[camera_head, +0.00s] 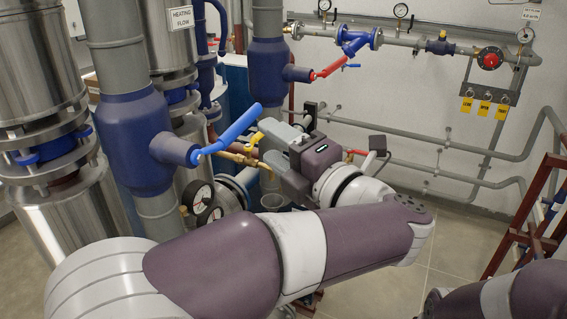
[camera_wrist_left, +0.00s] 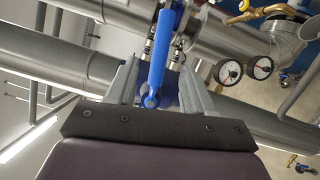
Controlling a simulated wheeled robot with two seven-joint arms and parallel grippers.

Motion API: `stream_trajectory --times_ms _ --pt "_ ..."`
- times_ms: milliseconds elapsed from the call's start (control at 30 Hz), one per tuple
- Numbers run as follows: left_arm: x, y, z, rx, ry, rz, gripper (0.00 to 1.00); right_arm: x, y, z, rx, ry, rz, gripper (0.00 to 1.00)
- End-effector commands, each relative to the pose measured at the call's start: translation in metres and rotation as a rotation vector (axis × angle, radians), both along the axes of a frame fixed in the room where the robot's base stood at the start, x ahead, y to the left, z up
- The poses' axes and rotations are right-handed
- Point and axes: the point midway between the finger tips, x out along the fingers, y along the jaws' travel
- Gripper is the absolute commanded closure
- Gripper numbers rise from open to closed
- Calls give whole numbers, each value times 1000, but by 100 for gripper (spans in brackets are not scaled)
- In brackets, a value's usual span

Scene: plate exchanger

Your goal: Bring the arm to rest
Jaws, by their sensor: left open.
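My left arm (camera_head: 220,262) reaches in from the lower left and bends back, so that the left gripper (camera_head: 272,147) points toward the blue valve lever (camera_head: 228,130). The left gripper is open. In the left wrist view the blue lever (camera_wrist_left: 159,52) shows between the two spread fingers (camera_wrist_left: 158,85). The fingers are not closed on it; whether they touch it I cannot tell. Part of my right arm (camera_head: 500,300) shows at the lower right edge; its gripper is out of view.
Two dial gauges (camera_head: 205,203) and a yellow handle (camera_head: 254,138) are close to the gripper. A red-handled valve (camera_head: 330,68) is farther back. A red frame (camera_head: 525,225) stands at right. Some floor (camera_head: 455,245) is clear.

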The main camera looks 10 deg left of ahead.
Motion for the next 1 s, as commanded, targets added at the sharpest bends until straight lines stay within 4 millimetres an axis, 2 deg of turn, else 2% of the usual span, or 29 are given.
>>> stream_trajectory --times_ms 33,200,500,567,667,700,767,800,867,900,967,1000 --pt "-5 -6 -3 0 -1 -2 48 0 0 -5 0 0 0 57" --pt "-12 -13 -1 -1 -1 1 48 0 0 -6 0 0 0 57" --pt "-7 -17 -2 9 24 -28 48 0 0 -6 0 0 0 57" --pt "7 -33 -3 39 46 -131 48 0 0 -6 0 0 0 57" --pt "41 -97 -13 250 121 -498 48 0 0 -6 0 0 0 57" --pt "49 -129 -27 394 177 -681 48 0 0 -6 0 0 0 57" --pt "54 -163 -67 637 309 -939 48 0 0 -6 0 0 0 57" --pt "51 -172 -105 799 428 -1097 48 0 0 -6 0 0 0 57" --pt "36 -164 -166 1002 630 -1294 48 0 0 -6 0 0 0 57" --pt "23 -149 -202 1101 763 -1399 48 0 0 -6 0 0 0 57" --pt "-2 -116 -250 1206 964 -1533 48 0 0 -6 0 0 0 57" --pt "-20 -89 -277 1254 1096 -1611 48 0 0 -6 0 0 0 57"
